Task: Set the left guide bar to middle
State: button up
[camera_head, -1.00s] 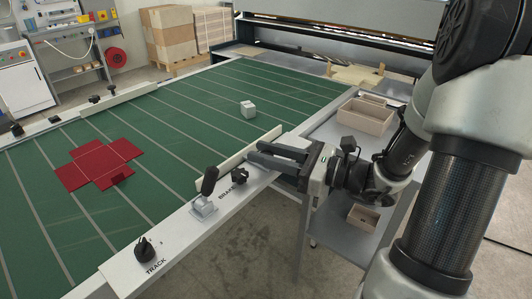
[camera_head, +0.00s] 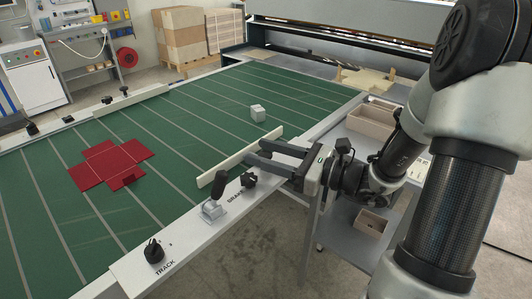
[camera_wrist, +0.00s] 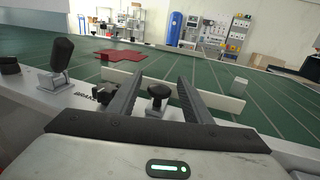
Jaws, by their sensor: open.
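Two cream guide bars run along the green belt; which is the left one is not marked. The near guide bar (camera_head: 222,171) stands a little inward of the near rail, and shows beyond my fingers in the wrist view (camera_wrist: 211,100). The far guide bar (camera_head: 143,99) lies by the opposite rail. My gripper (camera_head: 255,150) is open, its fingertips close to the near bar; I cannot tell whether they touch. In the wrist view a black knob (camera_wrist: 158,92) stands between the fingers (camera_wrist: 161,80). Another black knob (camera_wrist: 103,93) is left of them.
A black brake lever (camera_head: 217,190) and track knob (camera_head: 154,252) stand on the near rail. A red flat box blank (camera_head: 110,163) and a small grey block (camera_head: 257,113) lie on the belt (camera_head: 175,150). Bins (camera_head: 371,123) sit on the cart at right.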

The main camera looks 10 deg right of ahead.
jog(key=shift+d, duration=0.1)
jog(key=p+v, duration=0.2)
jog(key=v, duration=1.5)
jog(key=shift+p, duration=0.35)
jog(key=shift+s+r, duration=0.1)
